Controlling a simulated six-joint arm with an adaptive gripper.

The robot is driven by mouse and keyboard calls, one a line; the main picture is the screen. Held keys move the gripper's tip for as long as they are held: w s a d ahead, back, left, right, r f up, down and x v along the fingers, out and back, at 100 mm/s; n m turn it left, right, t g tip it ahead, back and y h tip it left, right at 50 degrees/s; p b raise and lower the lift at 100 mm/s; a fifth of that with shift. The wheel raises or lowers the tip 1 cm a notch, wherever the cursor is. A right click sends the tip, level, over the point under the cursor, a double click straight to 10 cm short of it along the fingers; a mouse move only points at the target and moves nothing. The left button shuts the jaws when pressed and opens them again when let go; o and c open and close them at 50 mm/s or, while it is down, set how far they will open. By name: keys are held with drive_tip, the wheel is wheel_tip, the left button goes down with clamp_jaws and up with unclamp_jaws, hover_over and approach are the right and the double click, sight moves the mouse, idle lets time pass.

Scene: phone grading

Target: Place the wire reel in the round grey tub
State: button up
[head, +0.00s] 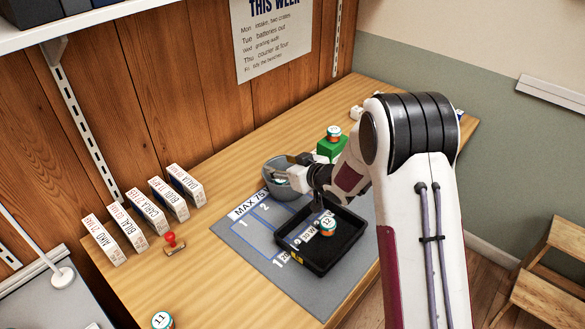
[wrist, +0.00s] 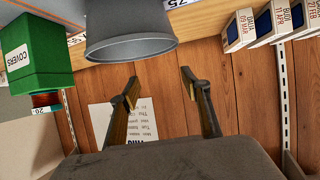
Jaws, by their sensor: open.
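The round grey tub (head: 270,187) stands on the bench behind the grey mat. It also fills the top of the wrist view (wrist: 130,40). My gripper (head: 288,169) is at the tub's rim in the head view. In the wrist view, its fingers (wrist: 160,86) are spread with nothing between them. Small round numbered pieces look like reels: one marked 12 (head: 328,224) in the black tray (head: 317,266), one marked 11 (head: 162,320) at the near edge, and one (head: 334,131) on the green box. I cannot tell which is the wire reel. The tub's inside is mostly hidden.
The green box (head: 328,150), labelled COVERS in the wrist view (wrist: 38,55), stands close behind the tub. A row of upright white boxes (head: 146,215) and a red-handled stamp (head: 172,241) are on the left. Wooden wall panels rise behind. Bare bench lies left of the mat.

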drive_tip(key=shift+v, duration=2.85)
drive_tip(key=s+d+f+g+h, duration=0.1)
drive_tip(key=d+f, duration=0.1)
drive_tip(key=s+d+f+m+h, duration=0.1)
drive_tip(key=s+d+f+h, duration=0.1)
drive_tip(key=d, duration=0.1)
drive_tip(key=s+d+f+g+h, duration=0.1)
drive_tip(key=d+f, duration=0.1)
drive_tip(key=f, duration=0.1)
drive_tip(key=shift+s+d+f+m+g, duration=0.15)
drive_tip(key=shift+d+m+g, duration=0.15)
drive_tip(key=s+d+r+m+g+h, duration=0.1)
drive_tip(key=s+d+r+g, duration=0.2)
drive_tip(key=s, duration=0.4)
drive_tip(key=s+d+r+m+h, duration=0.2)
drive_tip(key=s+d+r, duration=0.15)
drive_tip(key=s, duration=0.45)
drive_tip(key=s+d+r+m+g+h, duration=0.1)
drive_tip(key=s+d+r+g, duration=0.1)
drive_tip(key=s+r, duration=0.35)
drive_tip(key=s+a+r+t, duration=0.1)
drive_tip(key=s+r, duration=0.4)
drive_tip(key=s, duration=0.4)
drive_tip(key=s+a+r+m+t+y, duration=0.1)
drive_tip(key=s+a+r, duration=0.1)
drive_tip(key=s+r, duration=0.4)
drive_tip(key=shift+s+a+r, duration=0.2)
drive_tip(key=shift+s+a, duration=0.15)
drive_tip(key=shift+s, duration=1.15)
